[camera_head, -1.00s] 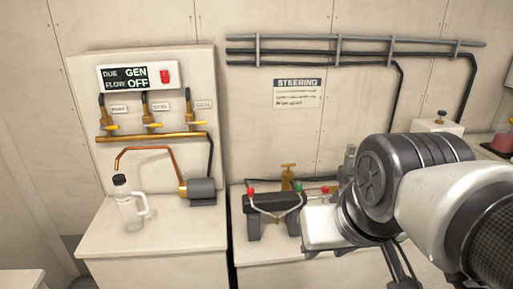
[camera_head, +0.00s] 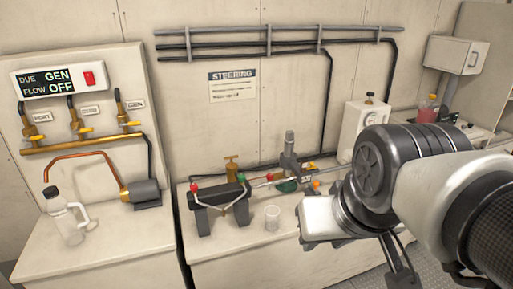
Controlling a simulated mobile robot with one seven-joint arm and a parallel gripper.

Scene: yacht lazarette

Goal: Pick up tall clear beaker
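A small clear beaker (camera_head: 272,217) stands upright on the white bench (camera_head: 240,262), in front of the dark device with red and green knobs (camera_head: 222,206). Its contents cannot be made out. My arm fills the right foreground, to the right of the beaker and apart from it in the picture. Part of my gripper (camera_head: 404,279) shows as dark pieces below the arm near the lower edge. Its fingertips are not clear, so its opening cannot be judged. I see nothing held in it.
A clear handled jug with a dark cap (camera_head: 66,218) stands on the left bench. Behind the beaker are a brass valve (camera_head: 231,170) and a grey upright fitting (camera_head: 289,155). A white box (camera_head: 362,128) and a red-filled bottle (camera_head: 428,110) stand at the right.

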